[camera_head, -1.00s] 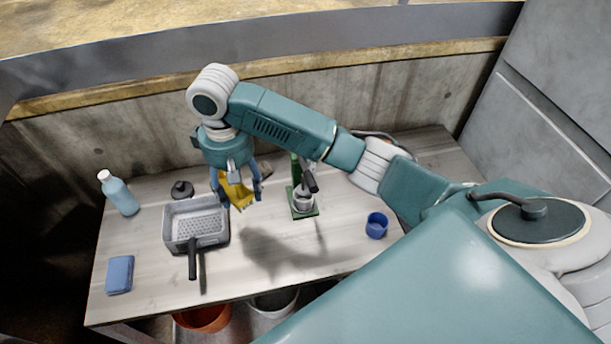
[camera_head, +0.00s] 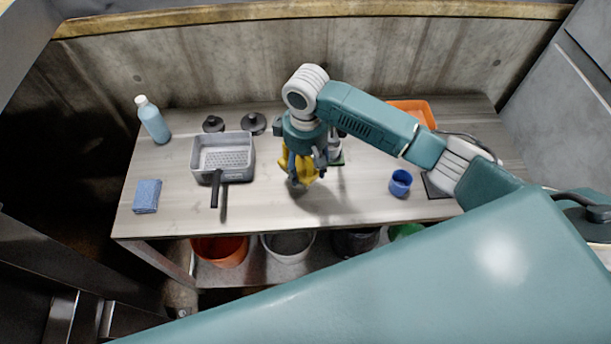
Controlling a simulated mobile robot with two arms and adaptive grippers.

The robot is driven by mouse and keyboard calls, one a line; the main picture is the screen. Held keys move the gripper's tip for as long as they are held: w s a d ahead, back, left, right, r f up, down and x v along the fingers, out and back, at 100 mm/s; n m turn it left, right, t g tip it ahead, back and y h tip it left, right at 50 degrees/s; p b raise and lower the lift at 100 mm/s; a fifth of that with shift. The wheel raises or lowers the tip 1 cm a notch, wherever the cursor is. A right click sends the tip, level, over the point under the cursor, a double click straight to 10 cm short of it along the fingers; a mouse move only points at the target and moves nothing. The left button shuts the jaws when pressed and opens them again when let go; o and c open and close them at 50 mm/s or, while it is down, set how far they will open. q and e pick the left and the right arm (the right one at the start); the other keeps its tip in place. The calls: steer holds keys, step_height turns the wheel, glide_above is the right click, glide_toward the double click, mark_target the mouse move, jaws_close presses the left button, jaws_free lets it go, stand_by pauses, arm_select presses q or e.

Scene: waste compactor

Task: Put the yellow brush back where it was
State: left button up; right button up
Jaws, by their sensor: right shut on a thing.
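The yellow brush (camera_head: 301,168) is in my right gripper (camera_head: 304,180), which is shut on it and points down over the middle of the table (camera_head: 250,212). The gripper and arm hide part of the brush. I cannot tell whether its lower end touches the table. My left gripper is not in view.
A grey basket with a dark handle (camera_head: 222,158) stands to the left. A blue bottle (camera_head: 153,120), a blue sponge (camera_head: 146,196) and a blue cup (camera_head: 400,183) are on the table. An orange tray (camera_head: 412,113) lies at the back right. Several buckets stand below.

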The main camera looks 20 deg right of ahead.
mark_target(305, 166)
steer(key=shift+f, duration=2.75)
steer(key=shift+f, duration=0.15)
steer(key=o, duration=1.2)
step_height(305, 166, up, 12)
steer(key=shift+r+b, duration=0.2)
steer(key=shift+b, duration=0.3)
